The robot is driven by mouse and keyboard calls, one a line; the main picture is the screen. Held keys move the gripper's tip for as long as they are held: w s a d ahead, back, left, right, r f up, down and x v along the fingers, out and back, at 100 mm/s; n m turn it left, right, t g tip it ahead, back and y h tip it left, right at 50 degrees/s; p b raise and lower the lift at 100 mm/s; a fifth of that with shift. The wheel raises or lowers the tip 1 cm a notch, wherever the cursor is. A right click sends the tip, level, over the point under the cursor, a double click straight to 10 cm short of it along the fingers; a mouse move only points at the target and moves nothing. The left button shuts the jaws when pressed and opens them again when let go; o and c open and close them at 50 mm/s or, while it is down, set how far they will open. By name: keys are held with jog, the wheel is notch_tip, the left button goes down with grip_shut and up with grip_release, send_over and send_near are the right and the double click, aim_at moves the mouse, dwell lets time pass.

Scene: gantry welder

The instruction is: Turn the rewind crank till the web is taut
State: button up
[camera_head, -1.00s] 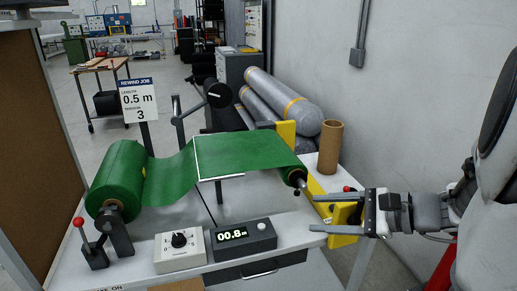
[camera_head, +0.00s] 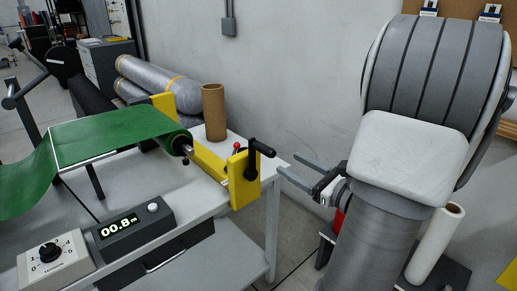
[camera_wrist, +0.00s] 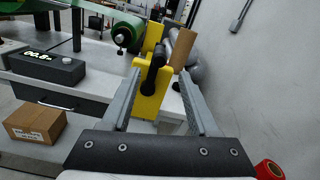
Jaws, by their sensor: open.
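The rewind crank (camera_head: 262,150) has a black handle and sits on a yellow bracket (camera_head: 243,183) at the right end of the bench. The green web (camera_head: 120,135) runs across a bar to the rewind roll (camera_head: 178,143) beside the bracket; it sags on the left. My gripper (camera_head: 287,168) is open and empty, just right of the crank, fingers pointing at it. In the wrist view the crank (camera_wrist: 156,70) shows ahead between the two open fingers (camera_wrist: 160,98), apart from them as far as I can tell.
A counter box (camera_head: 127,232) reads 00.8 m, with a tension dial box (camera_head: 52,262) beside it. A cardboard tube (camera_head: 214,112) stands behind the roll. Grey wrapped rolls (camera_head: 160,85) lie by the wall. A small carton (camera_wrist: 34,123) sits low at left in the wrist view.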

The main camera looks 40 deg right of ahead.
aim_at(259, 146)
jog(key=w, duration=0.4)
jog(key=w+b, duration=0.1)
jog(key=w, duration=0.3)
jog(key=w+a, duration=0.1)
jog(key=w, duration=0.3)
jog(key=shift+w, duration=0.4)
grip_shut()
dwell(0.7)
